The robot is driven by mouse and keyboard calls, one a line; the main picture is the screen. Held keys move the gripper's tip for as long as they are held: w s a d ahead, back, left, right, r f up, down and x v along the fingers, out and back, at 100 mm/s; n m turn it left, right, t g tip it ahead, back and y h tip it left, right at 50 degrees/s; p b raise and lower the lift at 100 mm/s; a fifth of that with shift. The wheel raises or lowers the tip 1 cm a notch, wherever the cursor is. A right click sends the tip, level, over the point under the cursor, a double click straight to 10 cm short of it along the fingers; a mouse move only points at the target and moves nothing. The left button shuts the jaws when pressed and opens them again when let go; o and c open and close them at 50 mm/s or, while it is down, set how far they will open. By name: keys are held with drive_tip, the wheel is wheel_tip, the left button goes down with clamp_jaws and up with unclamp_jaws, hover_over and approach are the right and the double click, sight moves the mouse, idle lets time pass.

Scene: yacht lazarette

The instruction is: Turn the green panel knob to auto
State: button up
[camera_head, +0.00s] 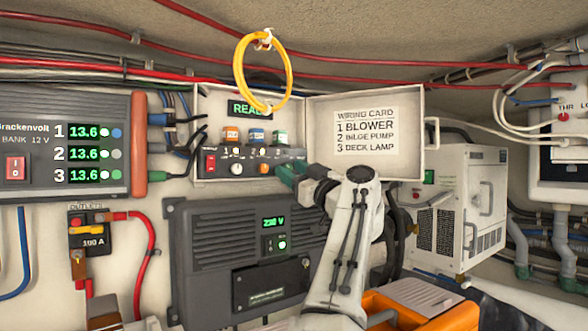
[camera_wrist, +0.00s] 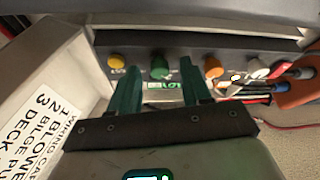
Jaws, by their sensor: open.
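The green knob (camera_wrist: 160,67) shows in the wrist view on a dark panel strip (camera_wrist: 188,50), between a yellow knob (camera_wrist: 116,63) and an orange knob (camera_wrist: 211,69). My gripper (camera_wrist: 160,75) is open, with its two green fingers on either side of the green knob in the picture. I cannot tell whether they touch it. A small green-lit label (camera_wrist: 162,86) shows between the fingers, too small to read. In the head view my gripper (camera_head: 288,174) is at the panel's right part and hides the green knob there.
The open panel box has a lid with a wiring card (camera_head: 366,132) at right. A yellow cable loop (camera_head: 262,70) hangs above it. A grey unit (camera_head: 235,245) sits below. A white box (camera_head: 455,200) stands to the right. A white knob (camera_wrist: 257,68) and red wires are near the strip's end.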

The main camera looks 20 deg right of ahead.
drive_tip(key=shift+c, duration=0.3)
clamp_jaws()
